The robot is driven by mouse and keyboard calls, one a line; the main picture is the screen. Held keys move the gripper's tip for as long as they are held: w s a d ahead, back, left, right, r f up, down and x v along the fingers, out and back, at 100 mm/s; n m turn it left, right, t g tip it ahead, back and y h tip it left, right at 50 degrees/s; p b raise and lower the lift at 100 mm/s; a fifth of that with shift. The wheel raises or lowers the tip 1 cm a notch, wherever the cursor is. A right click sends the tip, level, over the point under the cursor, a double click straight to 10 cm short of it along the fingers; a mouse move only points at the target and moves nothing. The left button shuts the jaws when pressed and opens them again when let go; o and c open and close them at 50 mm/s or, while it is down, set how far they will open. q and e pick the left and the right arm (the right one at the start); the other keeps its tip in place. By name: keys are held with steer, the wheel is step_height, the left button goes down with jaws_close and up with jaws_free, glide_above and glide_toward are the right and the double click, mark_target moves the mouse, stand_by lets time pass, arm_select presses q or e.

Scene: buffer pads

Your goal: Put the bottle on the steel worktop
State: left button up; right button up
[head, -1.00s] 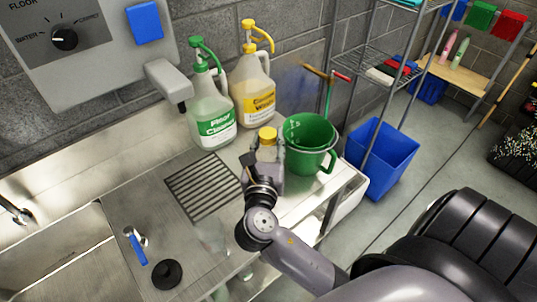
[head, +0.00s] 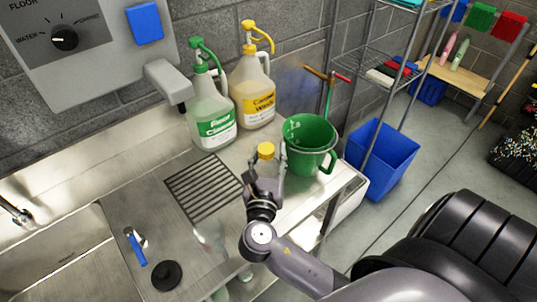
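The bottle (head: 266,153) is small, with a yellow cap, and stands roughly upright at the right part of the steel worktop (head: 205,160), just left of the green bucket. My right gripper (head: 266,170) reaches it from the front, with one finger on each side, and appears shut on it. The gripper hides most of the bottle's body, and I cannot tell whether its base touches the worktop. My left gripper is not in view.
A green bucket (head: 309,146) stands close right of the gripper. Floor cleaner (head: 212,112) and yellow-labelled (head: 255,90) jugs stand behind. A drain grate (head: 203,187) lies to the left, a sink (head: 60,265) farther left. A blue bin (head: 382,158) stands on the floor.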

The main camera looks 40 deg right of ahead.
steer(key=shift+o, duration=0.5)
steer(key=shift+r, duration=0.2)
steer(key=b+v, duration=0.3)
steer(key=v, duration=0.9)
steer(key=shift+d+f, duration=0.1)
